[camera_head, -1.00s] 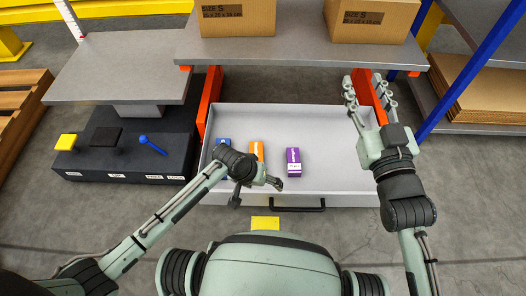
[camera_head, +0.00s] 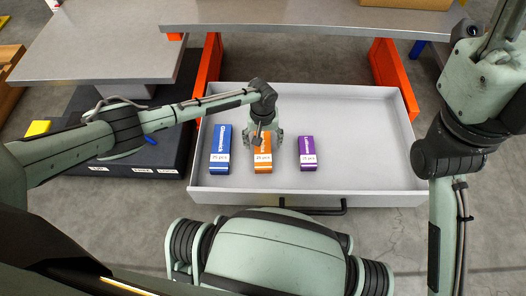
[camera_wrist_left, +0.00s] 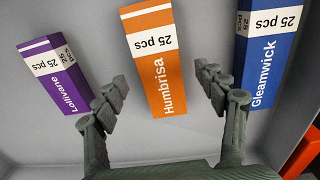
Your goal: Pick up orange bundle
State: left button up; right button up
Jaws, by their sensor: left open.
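The orange bundle (camera_head: 263,166) is a carton with a white "25 pcs" band, lying in the open grey drawer (camera_head: 370,170) between a blue and a purple carton. My left gripper (camera_head: 264,139) is over its far end in the head view, covering part of it. In the left wrist view the orange bundle (camera_wrist_left: 155,65), marked "Humbrisa", lies between the two spread fingers of the left gripper (camera_wrist_left: 166,100), with gaps on both sides. The gripper is open and holds nothing. My right arm is at the right edge of the head view; its fingers are out of the picture.
The blue carton (camera_head: 221,150), marked "Gleamwick" in the wrist view, is left of the orange one. The purple carton (camera_head: 307,153) is to its right. The drawer's right half is empty. A grey table (camera_head: 300,15) and orange side rails (camera_head: 392,72) stand behind.

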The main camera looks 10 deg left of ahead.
aim_at(263, 150)
pick_arm(q)
notch_tip(263, 150, down, 2)
jog(key=shift+f+b, duration=0.2)
jog(key=shift+b, duration=0.1)
jog(key=c, duration=1.4)
jog(key=shift+o, duration=0.2)
jog(key=shift+r, duration=0.1)
